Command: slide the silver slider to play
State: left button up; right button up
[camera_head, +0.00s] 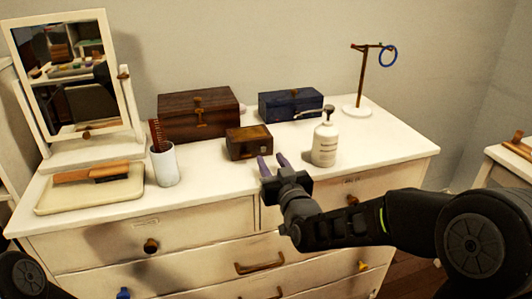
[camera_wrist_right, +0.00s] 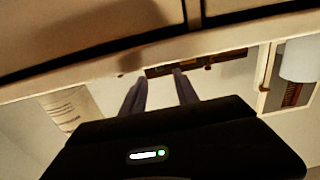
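I cannot make out a silver slider in either view. A small brown box (camera_head: 249,142) with a gold-coloured clasp sits near the middle of the dresser top. A larger dark wooden box (camera_head: 199,113) and a blue box (camera_head: 290,104) stand behind it, each with a front clasp. My right gripper (camera_head: 273,163) is at the dresser's front edge, just in front of the small box. Its two purple-grey fingers are apart with nothing between them. In the right wrist view the open fingers (camera_wrist_right: 158,90) point toward brown boxwork (camera_wrist_right: 200,62). My left gripper is out of view.
A white pump bottle (camera_head: 325,144) stands right of my right gripper. A cup with a comb (camera_head: 164,164), a tray (camera_head: 90,190) with a brush, and a mirror (camera_head: 75,80) are at left. A stand with a blue ring (camera_head: 388,56) is at back right.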

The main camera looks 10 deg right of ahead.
aim_at(264, 149)
jog(key=w, duration=0.5)
jog(key=shift+a, duration=0.15)
grip_shut()
dwell(1.2)
